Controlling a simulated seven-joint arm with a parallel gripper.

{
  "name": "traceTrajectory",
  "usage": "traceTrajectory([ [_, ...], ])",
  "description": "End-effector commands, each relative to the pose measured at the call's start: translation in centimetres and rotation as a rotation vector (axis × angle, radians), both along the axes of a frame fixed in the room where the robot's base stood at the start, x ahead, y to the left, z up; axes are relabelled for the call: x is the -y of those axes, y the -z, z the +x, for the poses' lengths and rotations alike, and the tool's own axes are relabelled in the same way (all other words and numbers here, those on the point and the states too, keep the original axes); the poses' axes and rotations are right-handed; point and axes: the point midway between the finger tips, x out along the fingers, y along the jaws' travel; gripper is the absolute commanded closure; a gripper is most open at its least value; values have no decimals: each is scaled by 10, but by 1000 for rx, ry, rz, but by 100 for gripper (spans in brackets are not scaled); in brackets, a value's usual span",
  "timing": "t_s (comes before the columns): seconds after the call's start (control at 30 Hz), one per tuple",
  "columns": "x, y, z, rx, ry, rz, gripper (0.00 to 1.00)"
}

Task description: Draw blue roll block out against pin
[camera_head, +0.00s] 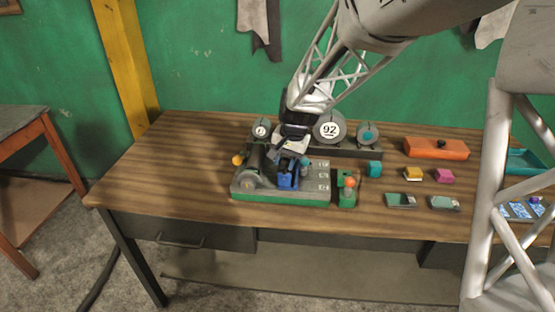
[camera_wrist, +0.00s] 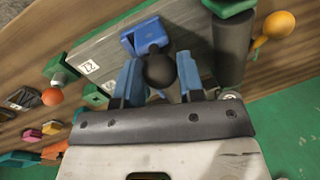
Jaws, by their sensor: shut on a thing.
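The blue roll block (camera_head: 286,181) sits on a grey fixture (camera_head: 316,172) with a green base, at the table's middle. In the wrist view the blue block (camera_wrist: 143,34) lies just beyond a black ball knob (camera_wrist: 160,71). My gripper (camera_head: 293,160) reaches down over the fixture from behind. In the wrist view my gripper (camera_wrist: 160,80) has its two blue fingers on either side of the black knob, shut on it. A grey roller (camera_wrist: 233,45) lies beside the block. I cannot make out the pin.
A green post with an orange ball (camera_head: 348,187) stands at the fixture's right. Round gauges, one marked 92 (camera_head: 329,127), stand behind. The table's left side is clear.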

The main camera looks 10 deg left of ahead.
Motion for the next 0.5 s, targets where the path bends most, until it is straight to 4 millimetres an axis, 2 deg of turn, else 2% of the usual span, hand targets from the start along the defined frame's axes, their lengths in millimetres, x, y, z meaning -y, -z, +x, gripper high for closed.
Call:
traceTrajectory([
  [0.3, 3, -1, 0, 2, 0, 1, 100],
  [0.33, 3, -1, 0, 2, 0, 1, 63],
  [0.5, 3, -1, 0, 1, 0, 1, 40],
])
